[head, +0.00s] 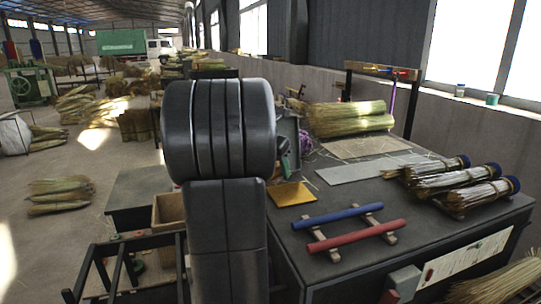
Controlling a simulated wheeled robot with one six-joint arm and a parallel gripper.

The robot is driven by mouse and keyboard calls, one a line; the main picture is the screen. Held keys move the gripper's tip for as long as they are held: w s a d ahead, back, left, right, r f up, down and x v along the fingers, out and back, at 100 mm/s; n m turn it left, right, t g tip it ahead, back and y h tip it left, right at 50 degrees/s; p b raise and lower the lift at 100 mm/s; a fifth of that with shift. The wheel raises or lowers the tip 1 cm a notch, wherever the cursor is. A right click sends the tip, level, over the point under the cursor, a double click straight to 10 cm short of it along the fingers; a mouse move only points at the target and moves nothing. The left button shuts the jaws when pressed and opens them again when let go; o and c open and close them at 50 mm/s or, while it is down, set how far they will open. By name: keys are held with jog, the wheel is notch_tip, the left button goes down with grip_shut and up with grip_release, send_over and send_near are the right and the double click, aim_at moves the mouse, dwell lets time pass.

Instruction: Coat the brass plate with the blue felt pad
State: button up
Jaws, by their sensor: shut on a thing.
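The brass plate (292,194) lies flat on the dark workbench, a small golden square just right of my arm. Its left edge is close to my arm's outline. My own dark arm fills the middle of the head view and hides part of the bench behind it. My gripper is not visible; it seems to be hidden behind the arm. I cannot make out the blue felt pad anywhere.
On the bench (345,262), a blue rod (338,215) and a red rod (356,236) rest on wooden supports. A pale grey sheet (362,168) lies behind them. Blue-capped straw bundles (470,190) lie right, a large straw bundle (350,118) at the back.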

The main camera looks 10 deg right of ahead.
jog(key=shift+w, duration=0.35)
jog(key=shift+s+f, duration=0.15)
jog(key=shift+f, duration=0.55)
jog(key=b, duration=0.4)
send_over(278, 198)
jog(key=a, duration=0.1)
jog(key=shift+s+a+f, duration=0.1)
jog(key=shift+s+f, duration=0.1)
jog(key=shift+f, duration=0.9)
jog(key=shift+s+f, duration=0.2)
jog(key=shift+f, duration=0.9)
jog(key=shift+f+b, duration=0.3)
jog(key=shift+f, duration=0.65)
